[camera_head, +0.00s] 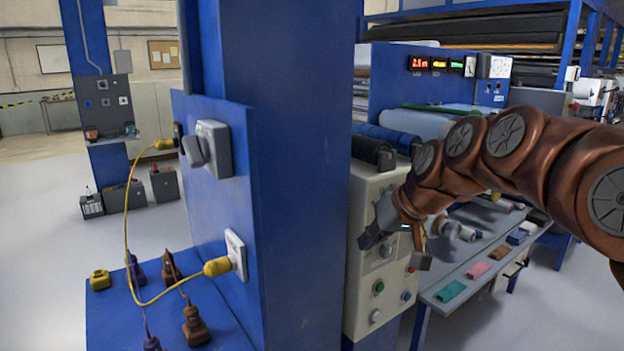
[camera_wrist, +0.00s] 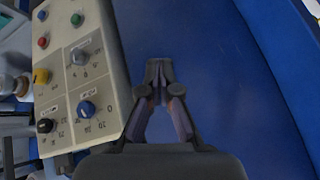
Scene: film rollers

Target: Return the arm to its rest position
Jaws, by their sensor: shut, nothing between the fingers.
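My copper-coloured arm (camera_head: 508,150) reaches in from the right edge in the head view, bent downward at its far end. My gripper (camera_head: 370,238) is in front of the beige control box (camera_head: 372,305), small and partly blended with it. In the wrist view my gripper (camera_wrist: 160,68) has its fingertips together with nothing between them. It is over a plain blue panel, beside the control box (camera_wrist: 98,75) with its knobs and buttons. I cannot tell how far the fingertips are from the panel.
A wide blue column (camera_head: 300,150) stands left of my arm. A yellow cable (camera_head: 128,230) runs between sockets on its side panel, above a blue shelf with several plugs. A grey bench (camera_head: 440,292) with coloured blocks lies below my arm. Film rollers (camera_head: 418,122) are behind.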

